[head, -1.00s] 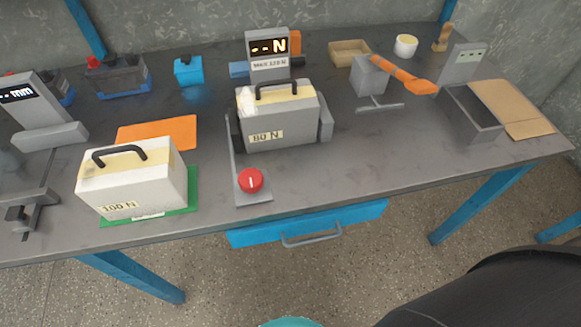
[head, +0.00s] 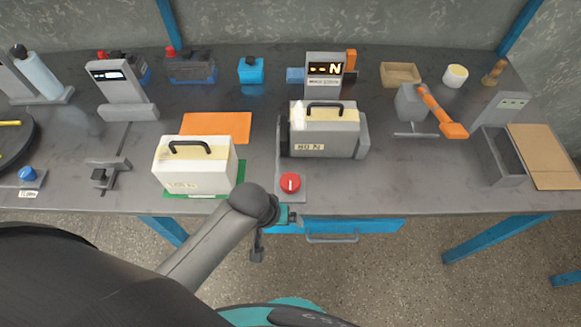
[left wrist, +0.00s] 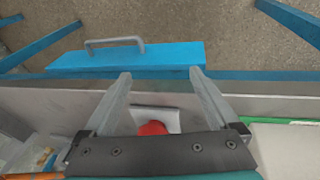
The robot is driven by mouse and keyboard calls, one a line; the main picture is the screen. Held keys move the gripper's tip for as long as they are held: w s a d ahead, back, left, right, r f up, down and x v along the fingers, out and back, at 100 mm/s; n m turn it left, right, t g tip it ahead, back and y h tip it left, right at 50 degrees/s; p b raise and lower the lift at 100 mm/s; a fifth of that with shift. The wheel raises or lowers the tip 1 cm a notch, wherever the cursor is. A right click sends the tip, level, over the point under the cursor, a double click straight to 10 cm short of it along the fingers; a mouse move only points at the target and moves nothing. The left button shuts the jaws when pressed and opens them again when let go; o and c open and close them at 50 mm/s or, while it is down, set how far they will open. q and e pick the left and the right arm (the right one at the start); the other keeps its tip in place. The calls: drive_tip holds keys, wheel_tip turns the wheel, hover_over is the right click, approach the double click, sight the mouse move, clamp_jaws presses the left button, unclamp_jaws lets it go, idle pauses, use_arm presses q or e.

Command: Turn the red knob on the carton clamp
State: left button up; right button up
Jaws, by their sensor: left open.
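The red knob (head: 290,182), with a white mark on its face, sits on a small grey plate (head: 289,197) at the front of the carton clamp (head: 362,139). The clamp stands around a grey and cream carton (head: 325,132) with a black handle. My left gripper (head: 278,231) is just in front of the knob at the table's front edge, partly hidden by its own wrist. In the left wrist view the left gripper (left wrist: 160,74) has its fingers apart and empty. The red knob (left wrist: 153,128) shows between them, partly covered by the gripper body. My right gripper is not in view.
A white carton (head: 195,170) stands on a green mat left of the knob. A force display (head: 325,70) stands behind the clamp. A blue drawer (head: 365,226) with a grey handle hangs under the table edge.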

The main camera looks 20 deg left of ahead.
use_arm(q)
wheel_tip(320, 180, up, 4)
drive_tip(key=n+g+y+p, duration=0.2)
drive_tip(key=n+g+p, duration=0.15)
drive_tip(key=n, duration=1.25)
approach(290, 181)
drive_tip(key=shift+t, duration=0.35)
drive_tip(key=f+b, duration=0.1)
drive_tip(key=f, duration=0.2)
drive_tip(key=f+b, duration=0.1)
drive_tip(key=f, duration=0.2)
drive_tip(key=f+b, duration=0.1)
drive_tip(key=f, duration=0.1)
drive_tip(key=shift+s+f, duration=0.25)
drive_tip(key=shift+f, duration=0.15)
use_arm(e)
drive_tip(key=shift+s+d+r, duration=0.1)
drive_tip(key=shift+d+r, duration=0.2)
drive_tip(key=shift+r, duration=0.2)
use_arm(q)
drive_tip(key=shift+c, duration=0.3)
